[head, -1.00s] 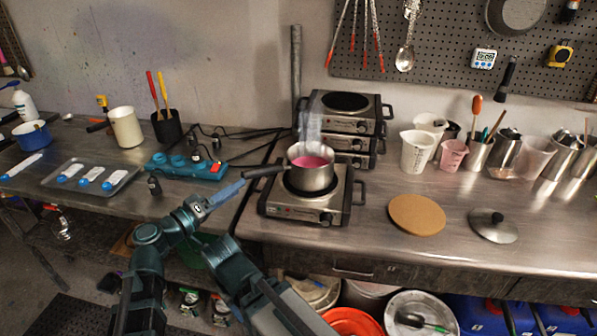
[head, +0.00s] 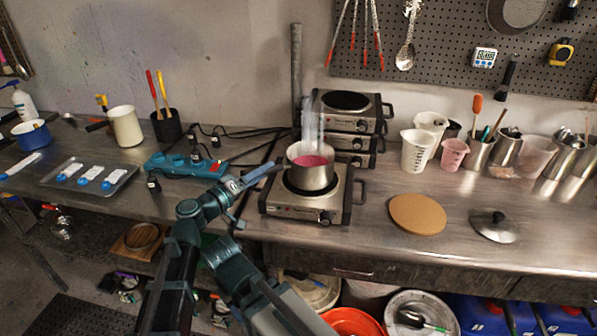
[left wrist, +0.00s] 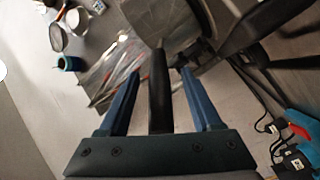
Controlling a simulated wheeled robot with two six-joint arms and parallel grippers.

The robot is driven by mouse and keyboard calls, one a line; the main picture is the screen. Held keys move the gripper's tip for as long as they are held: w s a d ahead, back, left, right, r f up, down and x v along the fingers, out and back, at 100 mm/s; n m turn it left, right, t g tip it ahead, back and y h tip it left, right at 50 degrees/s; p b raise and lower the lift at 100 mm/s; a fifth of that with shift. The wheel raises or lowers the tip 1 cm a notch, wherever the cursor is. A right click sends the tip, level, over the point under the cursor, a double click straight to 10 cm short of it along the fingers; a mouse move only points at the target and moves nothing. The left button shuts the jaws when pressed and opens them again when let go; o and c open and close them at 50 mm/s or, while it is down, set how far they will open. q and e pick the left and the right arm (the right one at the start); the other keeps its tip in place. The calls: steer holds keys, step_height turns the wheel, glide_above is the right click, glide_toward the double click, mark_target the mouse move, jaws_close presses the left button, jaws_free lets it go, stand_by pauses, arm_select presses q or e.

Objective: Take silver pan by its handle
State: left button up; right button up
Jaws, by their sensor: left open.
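The silver pan (head: 311,177) holds pink liquid and stands upright on the front hot plate (head: 333,205), with steam rising from it. My left gripper (head: 266,172) is at the pan's left side and hides most of the handle in the head view. In the left wrist view, the dark handle (left wrist: 159,90) lies between the two blue fingers of my open left gripper (left wrist: 160,72). Gaps show on both sides of the handle. The pan's grey body (left wrist: 158,18) is just beyond the fingertips. My right gripper is not in view.
Stacked hot plates (head: 350,107) stand behind the pan. A round cork mat (head: 417,214) and a lid (head: 494,226) lie to the right. A teal power strip (head: 185,166) and cables lie to the left. The counter front beside the mat is clear.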

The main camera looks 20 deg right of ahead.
arm_select(q)
steer(key=shift+x, duration=0.8)
steer(key=shift+c, duration=0.2)
jaws_close()
steer(key=shift+r, duration=0.2)
